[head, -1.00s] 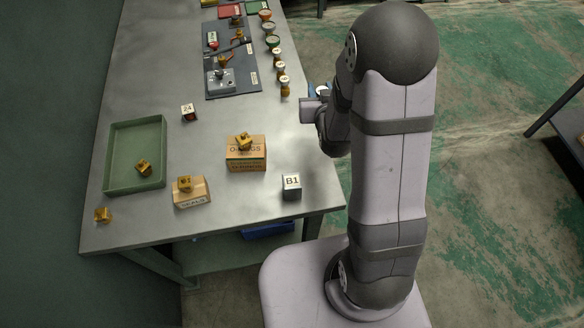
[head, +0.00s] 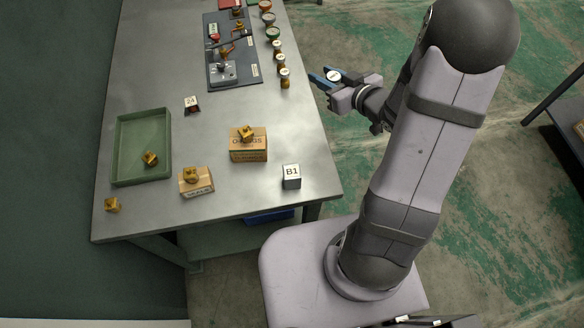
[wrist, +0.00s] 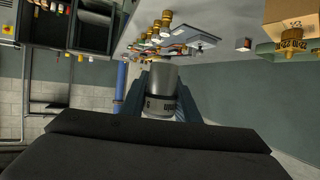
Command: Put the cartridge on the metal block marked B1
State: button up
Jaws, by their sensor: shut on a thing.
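The metal block marked B1 (head: 291,177) stands near the front right corner of the table in the head view, with nothing on its top. My gripper (head: 332,77) is beyond the table's right edge, behind and to the right of the block. It is shut on the cartridge, which shows in the wrist view as a grey-white cylinder (wrist: 161,80) with a dark lettered band. The blue fingers of my gripper (wrist: 160,103) flank it. In the head view, a small white face of the cartridge (head: 333,76) shows between the fingers.
A cardboard box (head: 248,149) and a smaller box (head: 196,187), each topped by a brass fitting, stand left of the block. A green tray (head: 120,150) lies further left. Table around the block is clear.

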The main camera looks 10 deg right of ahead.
jog(key=s+a+n+g+y, duration=0.4)
jog(key=s+a+n+y, duration=0.25)
jog(key=a, duration=0.35)
jog(key=n+g+y, duration=0.2)
jog(key=n+g, duration=0.3)
jog(key=g, duration=0.1)
send_over(291, 173)
jog(key=w+a, duration=0.1)
jog(key=a, duration=0.2)
notch_tip(291, 173, down, 7)
jog(key=shift+r, duration=0.15)
jog(key=shift+d, duration=0.1)
jog(key=shift+f, duration=2.05)
jog(key=shift+f, duration=0.2)
jog(key=o, duration=1.1)
